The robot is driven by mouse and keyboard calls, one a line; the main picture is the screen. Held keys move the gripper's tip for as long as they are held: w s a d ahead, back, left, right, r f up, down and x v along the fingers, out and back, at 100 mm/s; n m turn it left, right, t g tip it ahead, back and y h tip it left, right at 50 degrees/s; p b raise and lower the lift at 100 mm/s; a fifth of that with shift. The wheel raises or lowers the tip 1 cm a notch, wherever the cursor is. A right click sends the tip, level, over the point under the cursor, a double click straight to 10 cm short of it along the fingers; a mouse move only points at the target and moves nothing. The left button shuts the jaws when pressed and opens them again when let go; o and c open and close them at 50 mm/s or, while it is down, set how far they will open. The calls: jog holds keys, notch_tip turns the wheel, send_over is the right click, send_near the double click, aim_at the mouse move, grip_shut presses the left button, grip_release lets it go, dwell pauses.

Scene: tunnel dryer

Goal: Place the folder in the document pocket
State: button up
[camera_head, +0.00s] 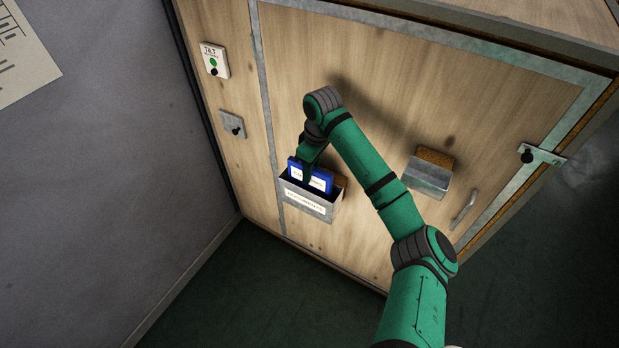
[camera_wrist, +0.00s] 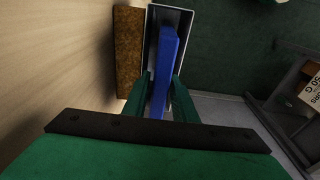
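The blue folder (camera_head: 321,179) with a white label stands in the grey document pocket (camera_head: 307,206) on the wooden panel, its upper part above the rim. In the wrist view the folder (camera_wrist: 167,55) is seen edge-on between the pocket's walls (camera_wrist: 187,22), slightly tilted. My gripper (camera_head: 306,169) is at the pocket, coming down from above. In the wrist view my gripper's two green fingers (camera_wrist: 162,82) straddle the folder, with narrow gaps that make it look open. The folder's lower end is hidden inside the pocket.
A brown cork-like block (camera_wrist: 129,50) sits between pocket and panel. A second grey holder (camera_head: 428,178), a handle (camera_head: 463,209) and a latch (camera_head: 541,155) are to the right. A tilt switch (camera_head: 214,60) and a small grey plate (camera_head: 232,124) are left. The floor below is clear.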

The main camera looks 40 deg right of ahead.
jog(key=r, duration=0.5)
jog(key=s+r, duration=0.1)
jog(key=r, duration=0.1)
jog(key=shift+d+r, duration=0.15)
jog(key=shift+r, duration=0.2)
jog(key=shift+w, duration=0.1)
